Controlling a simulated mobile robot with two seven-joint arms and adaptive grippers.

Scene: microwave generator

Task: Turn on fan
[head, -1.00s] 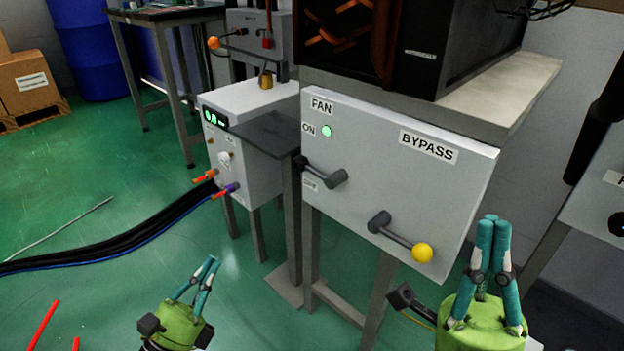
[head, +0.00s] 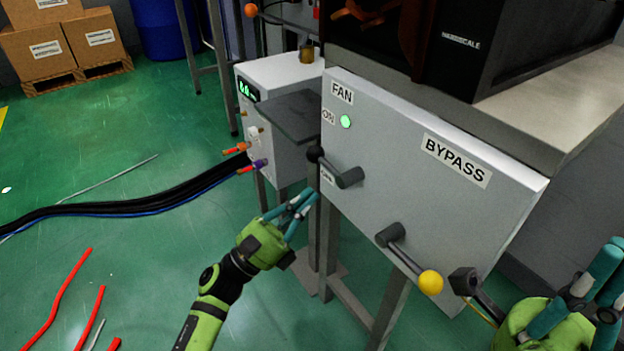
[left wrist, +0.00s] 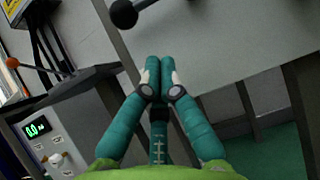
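The fan lever (head: 349,178) is on the left of a grey panel under the FAN label (head: 342,93). Its dark ball knob (head: 315,154) points up and left, and the knob also shows at the top of the left wrist view (left wrist: 124,14). A green light (head: 346,121) glows beside the ON label. My left gripper (head: 309,200) is shut and empty, just below the fan lever and apart from it. In the left wrist view its fingertips (left wrist: 158,78) meet. My right gripper (head: 612,256) is at the lower right, its fingers together and partly cut off.
A second lever with a yellow knob (head: 431,282) sits lower on the panel, below the BYPASS label (head: 456,160). A grey box with a green display (head: 249,92) and plugged cables stands left of the panel. Red strips (head: 66,290) lie on the green floor.

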